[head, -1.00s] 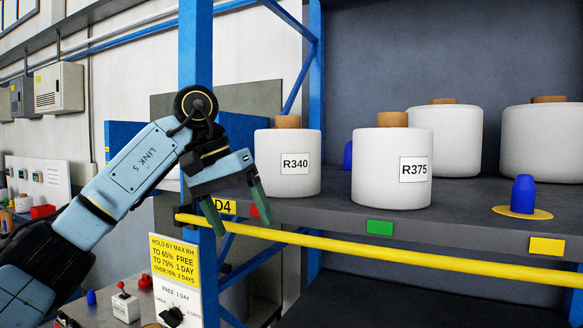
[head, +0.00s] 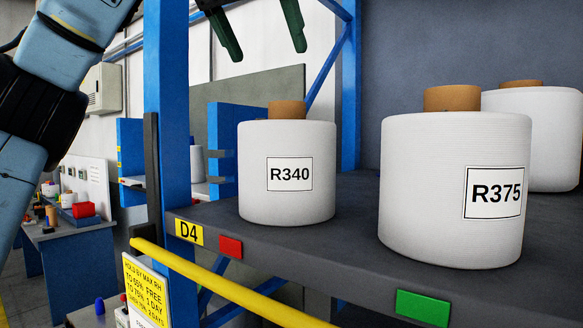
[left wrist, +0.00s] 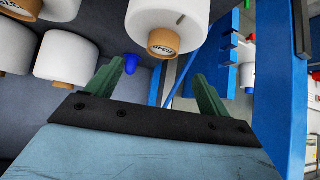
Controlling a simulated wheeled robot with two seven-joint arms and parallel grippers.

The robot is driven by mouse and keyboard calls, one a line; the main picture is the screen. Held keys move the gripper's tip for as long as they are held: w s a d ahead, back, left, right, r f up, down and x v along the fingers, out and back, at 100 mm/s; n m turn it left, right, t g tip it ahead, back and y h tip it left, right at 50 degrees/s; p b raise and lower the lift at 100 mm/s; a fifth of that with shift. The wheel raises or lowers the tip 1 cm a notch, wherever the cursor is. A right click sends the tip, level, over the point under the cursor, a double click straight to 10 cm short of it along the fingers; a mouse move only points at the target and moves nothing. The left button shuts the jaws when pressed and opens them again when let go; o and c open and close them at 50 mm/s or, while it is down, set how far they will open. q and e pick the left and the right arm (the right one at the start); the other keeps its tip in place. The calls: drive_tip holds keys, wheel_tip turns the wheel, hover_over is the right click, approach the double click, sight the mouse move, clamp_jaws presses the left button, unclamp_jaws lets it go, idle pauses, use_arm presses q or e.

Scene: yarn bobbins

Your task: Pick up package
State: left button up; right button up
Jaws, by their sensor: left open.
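White yarn bobbins with brown cores stand upright on the dark shelf (head: 350,225). The bobbin labelled R340 (head: 287,195) is at the shelf's left end, above a red tag. The bobbin labelled R375 (head: 440,150) stands to its right, above a green tag. My left gripper (head: 268,50) is open and empty, high above and a little behind R340 in the picture; only its green fingers show at the top edge. In the left wrist view, the open fingers (left wrist: 155,85) point toward R340 (left wrist: 165,15), apart from it. My right gripper is not in view.
A blue post (head: 168,110) and a yellow rail (head: 225,285) bound the shelf's left and front. Another bobbin (head: 540,130) stands behind R375. A workbench (head: 70,235) is at far left.

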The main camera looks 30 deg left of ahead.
sight(284, 103)
use_arm(q)
drive_tip(key=x, duration=0.6)
drive_tip(key=shift+r, duration=0.1)
drive_tip(key=shift+a+p+x, duration=0.15)
drive_tip(key=shift+a+x, duration=0.05)
drive_tip(key=shift+x, duration=1.2)
drive_tip(key=shift+a+p+x, duration=0.15)
drive_tip(key=shift+a+x, duration=0.1)
drive_tip(key=shift+x, duration=1.15)
drive_tip(key=shift+s+r, duration=0.1)
drive_tip(key=shift+d, duration=0.1)
clamp_jaws()
drive_tip(key=shift+r, duration=0.2)
